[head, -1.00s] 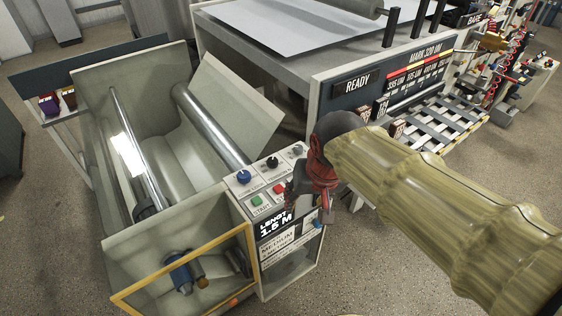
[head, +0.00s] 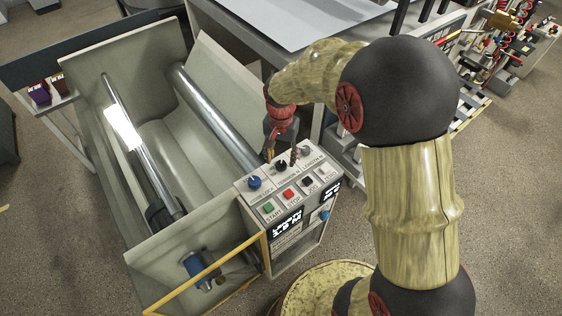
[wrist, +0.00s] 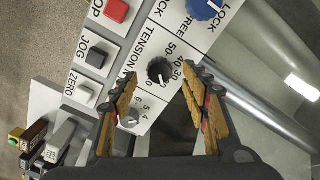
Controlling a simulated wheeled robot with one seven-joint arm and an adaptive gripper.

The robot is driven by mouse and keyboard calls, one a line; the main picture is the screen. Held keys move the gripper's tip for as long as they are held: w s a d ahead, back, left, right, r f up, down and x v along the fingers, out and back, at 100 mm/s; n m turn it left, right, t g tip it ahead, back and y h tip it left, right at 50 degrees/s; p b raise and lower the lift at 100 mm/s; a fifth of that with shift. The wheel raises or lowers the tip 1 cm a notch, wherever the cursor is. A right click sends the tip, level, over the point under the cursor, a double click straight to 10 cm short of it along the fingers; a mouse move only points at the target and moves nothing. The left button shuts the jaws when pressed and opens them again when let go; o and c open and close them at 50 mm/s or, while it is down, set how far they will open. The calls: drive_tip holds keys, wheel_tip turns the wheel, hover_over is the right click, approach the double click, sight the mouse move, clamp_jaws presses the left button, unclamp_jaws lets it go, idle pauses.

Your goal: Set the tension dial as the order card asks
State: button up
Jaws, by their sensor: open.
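The tension dial is a black knob (wrist: 160,70) on the white panel, next to the word TENSION and a printed scale, in the wrist view. In the head view it is the black knob (head: 281,165) in the panel's back row. My gripper (wrist: 161,82) is open, its two tan-padded fingers either side of the dial in the picture; I cannot tell whether they touch it. In the head view my gripper (head: 280,148) hangs just above the dial. A printed card (head: 287,240) is on the panel's front, too small to read here.
A blue LOCK/FREE knob (wrist: 203,8) and a grey knob (wrist: 129,118) flank the dial. Red STOP (wrist: 116,11), JOG (wrist: 96,57) and ZERO (wrist: 86,94) buttons lie beside it. Metal rollers (head: 215,115) run behind the panel.

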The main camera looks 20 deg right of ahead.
sight(281, 164)
drive_tip(key=shift+f, duration=1.55)
drive_tip(key=shift+c, duration=0.6)
drive_tip(key=c, duration=1)
